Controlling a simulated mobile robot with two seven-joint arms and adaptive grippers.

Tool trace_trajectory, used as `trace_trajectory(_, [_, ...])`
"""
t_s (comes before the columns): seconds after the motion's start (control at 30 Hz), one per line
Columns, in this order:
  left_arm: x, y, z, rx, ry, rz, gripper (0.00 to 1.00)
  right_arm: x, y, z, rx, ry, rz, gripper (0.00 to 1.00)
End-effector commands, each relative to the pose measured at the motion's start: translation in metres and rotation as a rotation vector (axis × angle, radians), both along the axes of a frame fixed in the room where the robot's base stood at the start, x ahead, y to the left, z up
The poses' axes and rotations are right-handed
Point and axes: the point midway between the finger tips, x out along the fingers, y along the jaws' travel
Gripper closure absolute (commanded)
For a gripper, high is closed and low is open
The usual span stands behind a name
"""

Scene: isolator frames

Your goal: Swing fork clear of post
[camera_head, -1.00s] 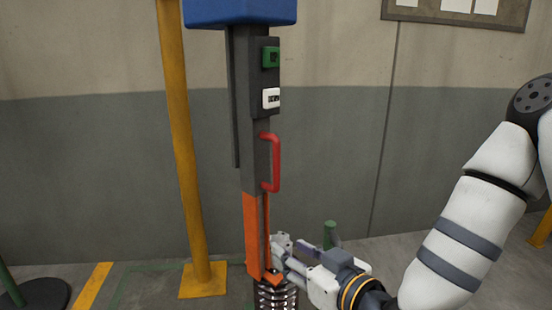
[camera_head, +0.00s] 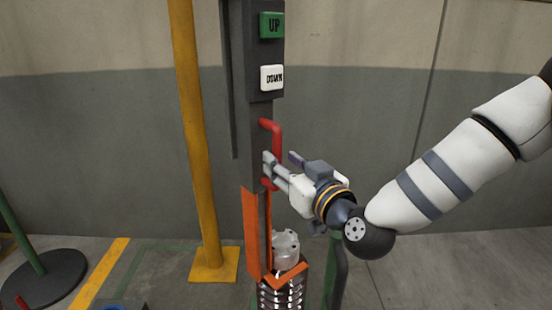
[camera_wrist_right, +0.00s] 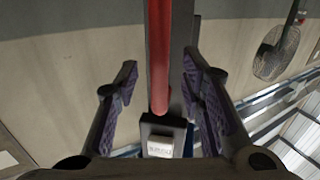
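The dark lift column (camera_head: 262,105) stands upright, with a green UP button (camera_head: 272,25), a white DOWN button (camera_head: 272,78) and a red handle (camera_head: 276,142) on its side. Below the handle is an orange part (camera_head: 250,225), seemingly the fork, with a V-shaped orange edge at its foot. My right gripper (camera_head: 280,163) is at the lower part of the handle. In the right wrist view, its two fingers are spread on either side of the red handle (camera_wrist_right: 158,60), with gaps showing. My left gripper is out of view.
A silver cylindrical piece (camera_head: 286,250) stands at the fork's foot, above a dark ribbed part (camera_head: 282,293). A yellow post (camera_head: 192,130) on a square base stands left of the column. A dark green upright (camera_head: 338,272) is just right of it. A grey wall is behind.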

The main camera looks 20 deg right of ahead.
Motion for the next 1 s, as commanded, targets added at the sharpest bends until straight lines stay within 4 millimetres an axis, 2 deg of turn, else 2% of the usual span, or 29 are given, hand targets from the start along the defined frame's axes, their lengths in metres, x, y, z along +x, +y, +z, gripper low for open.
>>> trace_trajectory(0.1, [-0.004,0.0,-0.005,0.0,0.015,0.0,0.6,0.021,0.004,-0.003,0.0,0.002,0.001,0.64])
trace_trajectory(0.2, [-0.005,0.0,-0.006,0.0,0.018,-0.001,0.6,0.03,0.006,-0.001,0.001,0.001,0.001,0.64])
trace_trajectory(0.47, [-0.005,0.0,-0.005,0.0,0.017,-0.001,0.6,0.033,0.006,0.001,0.001,-0.001,0.0,0.64])
trace_trajectory(0.5, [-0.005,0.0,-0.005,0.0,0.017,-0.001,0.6,0.033,0.006,0.001,0.001,-0.001,0.0,0.66])
trace_trajectory(0.6, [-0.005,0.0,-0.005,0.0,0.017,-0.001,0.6,0.033,0.006,0.001,0.001,-0.001,0.0,0.89])
trace_trajectory(0.67, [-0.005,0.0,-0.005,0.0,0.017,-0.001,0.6,0.033,0.006,0.001,0.001,-0.001,0.0,1.0])
trace_trajectory(1.0, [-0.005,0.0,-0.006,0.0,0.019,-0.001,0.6,0.035,0.008,0.0,0.001,0.0,-0.002,1.0])
